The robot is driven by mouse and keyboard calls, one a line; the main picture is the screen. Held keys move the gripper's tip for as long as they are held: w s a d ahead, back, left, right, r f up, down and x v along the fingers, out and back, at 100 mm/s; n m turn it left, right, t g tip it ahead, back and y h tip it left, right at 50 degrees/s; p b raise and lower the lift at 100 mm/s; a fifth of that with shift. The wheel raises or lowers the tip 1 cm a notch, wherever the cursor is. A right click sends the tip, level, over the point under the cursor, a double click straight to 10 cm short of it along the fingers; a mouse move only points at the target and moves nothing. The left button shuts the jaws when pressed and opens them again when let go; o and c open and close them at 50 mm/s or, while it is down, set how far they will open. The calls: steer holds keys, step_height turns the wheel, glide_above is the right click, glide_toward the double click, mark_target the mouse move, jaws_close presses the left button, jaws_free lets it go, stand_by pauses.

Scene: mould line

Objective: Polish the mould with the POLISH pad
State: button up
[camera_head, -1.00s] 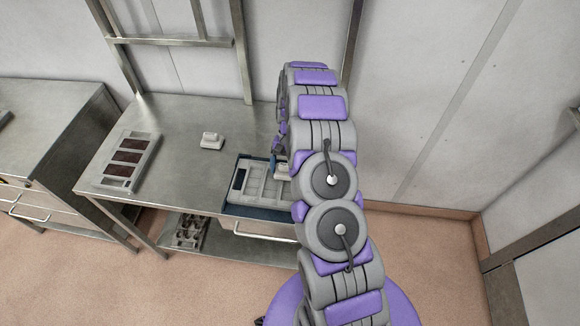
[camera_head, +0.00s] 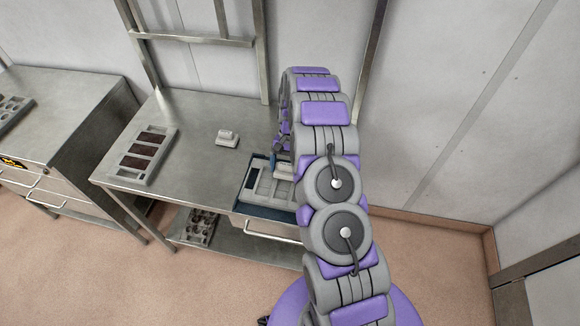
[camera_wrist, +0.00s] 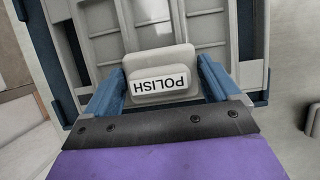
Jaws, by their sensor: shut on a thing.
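The POLISH pad (camera_wrist: 160,62) is a pale block with a white label, upside down in the wrist view. My gripper (camera_wrist: 162,85) has its two blue fingers on either side of the pad and is shut on it. In the head view the pad (camera_head: 284,170) shows partly beside my arm, over the open drawer's insert. The drawer insert (camera_head: 262,184) is pale with several compartments and sits in a blue-sided drawer. Whether the pad still touches the insert I cannot tell. A tray with several dark brown panels (camera_head: 142,152) lies at the table's left; I cannot tell whether it is the mould.
Another pale block (camera_head: 227,138) stands on the metal table (camera_head: 195,166) between the tray and the drawer. A lower shelf holds a rack (camera_head: 197,227). A second metal cabinet (camera_head: 70,120) stands at the left. My arm hides the table's right end.

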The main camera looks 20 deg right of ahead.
steer(key=shift+w+a+f, duration=0.1)
steer(key=shift+w+a, duration=0.45)
steer(key=shift+a, duration=0.25)
steer(key=shift+w+a+f, duration=0.1)
steer(key=shift+w+a, duration=0.45)
steer(key=shift+a, duration=0.2)
steer(key=shift+w+a+f, duration=0.1)
steer(key=shift+w+a, duration=0.45)
steer(key=shift+a, duration=0.25)
steer(key=shift+r, duration=0.1)
steer(key=shift+w+a+r+p, duration=0.1)
steer(key=shift+w+r+p, duration=0.1)
steer(key=shift+r+p, duration=0.2)
step_height(320, 180, up, 3)
steer(key=shift+s+f, duration=0.1)
step_height(320, 180, up, 4)
steer(key=shift+r+p, duration=0.2)
steer(key=shift+p, duration=0.5)
